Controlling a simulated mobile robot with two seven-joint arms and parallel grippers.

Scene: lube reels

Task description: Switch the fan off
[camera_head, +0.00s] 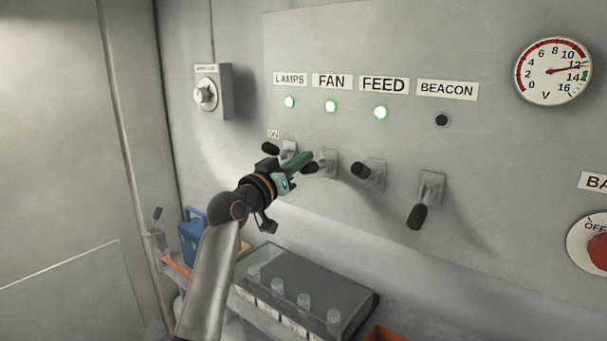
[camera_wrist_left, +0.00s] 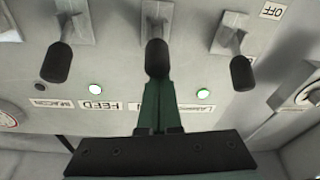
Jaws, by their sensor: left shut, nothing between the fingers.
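The fan switch (camera_head: 309,168) is a black-tipped toggle on a metal plate below the FAN label (camera_head: 331,82). Its tip points out and up like the lamps and feed toggles, and the fan light (camera_head: 330,106) is lit green. My left gripper (camera_head: 303,158) is shut and empty, with its green fingers right at the fan toggle's tip in the head view. In the left wrist view the fan toggle (camera_wrist_left: 157,58) is in line with the fingertips (camera_wrist_left: 158,82) and overlaps them; I cannot tell whether they touch. The FAN label is mostly hidden there. My right gripper is not in view.
The lamps toggle (camera_head: 270,148) is close on the left and the feed toggle (camera_head: 361,170) close on the right. The beacon toggle (camera_head: 418,217) points down, its light dark. A clear-lidded box (camera_head: 300,285) and a blue container (camera_head: 190,236) stand below the panel.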

